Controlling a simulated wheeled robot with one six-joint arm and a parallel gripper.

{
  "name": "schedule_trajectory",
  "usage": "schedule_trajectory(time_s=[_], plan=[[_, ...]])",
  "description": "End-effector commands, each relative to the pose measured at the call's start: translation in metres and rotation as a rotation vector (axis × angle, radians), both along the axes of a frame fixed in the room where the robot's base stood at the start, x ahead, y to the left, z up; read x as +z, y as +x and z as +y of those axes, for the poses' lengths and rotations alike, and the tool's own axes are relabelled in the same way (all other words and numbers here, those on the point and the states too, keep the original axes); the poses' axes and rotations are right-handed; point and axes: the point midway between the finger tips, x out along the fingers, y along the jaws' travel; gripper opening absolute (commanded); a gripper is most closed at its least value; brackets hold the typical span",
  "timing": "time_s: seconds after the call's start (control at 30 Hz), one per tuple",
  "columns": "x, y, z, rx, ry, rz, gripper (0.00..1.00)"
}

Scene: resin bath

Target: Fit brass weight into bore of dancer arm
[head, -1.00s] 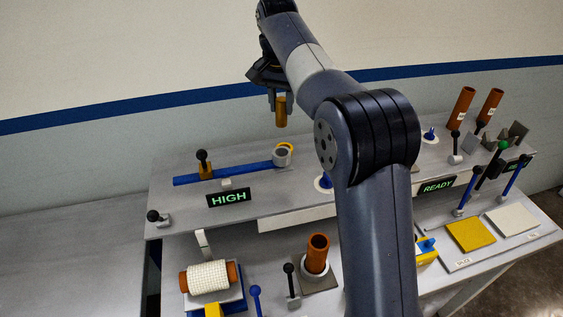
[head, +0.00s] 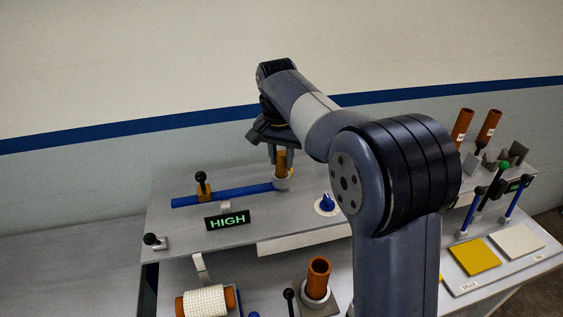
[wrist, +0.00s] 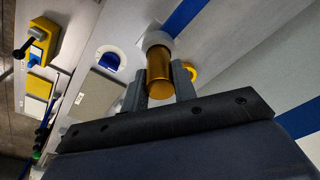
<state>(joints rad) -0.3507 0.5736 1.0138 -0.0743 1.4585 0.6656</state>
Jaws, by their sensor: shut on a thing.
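The brass weight (head: 281,164) is a gold cylinder held upright in my gripper (head: 281,158). The dancer arm (head: 228,195) is a blue bar on the upper deck with a grey ring-shaped bore (head: 283,183) at its right end. The weight's lower end is at the ring in the head view; how deep it sits I cannot tell. In the wrist view the weight (wrist: 160,74) is between the two fingers, with its far end at the grey-white ring (wrist: 154,40). The bore's opening is hidden behind the weight.
A blue knob (head: 327,203) sits to the right. A white roll (head: 206,301) and a brown tube (head: 318,277) are below.

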Motion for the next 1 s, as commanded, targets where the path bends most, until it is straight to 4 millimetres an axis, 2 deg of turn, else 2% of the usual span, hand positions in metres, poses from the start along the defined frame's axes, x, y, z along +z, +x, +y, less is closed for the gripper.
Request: schedule_trajectory(time_s=[0.13, 0.53, 0.57, 0.6, 0.8, 1.0], plan=[[-0.016, 0.000, 0.000, 0.000, -0.001, 0.001, 0.02], [-0.022, 0.000, 0.000, 0.000, 0.000, 0.000, 0.02], [-0.022, 0.000, 0.000, 0.000, 0.000, 0.000, 0.28], [-0.021, 0.000, 0.000, 0.000, 0.000, 0.000, 0.31], [-0.021, 0.000, 0.000, 0.000, 0.000, 0.000, 0.48], [-0.021, 0.000, 0.000, 0.000, 0.000, 0.000, 0.48]])
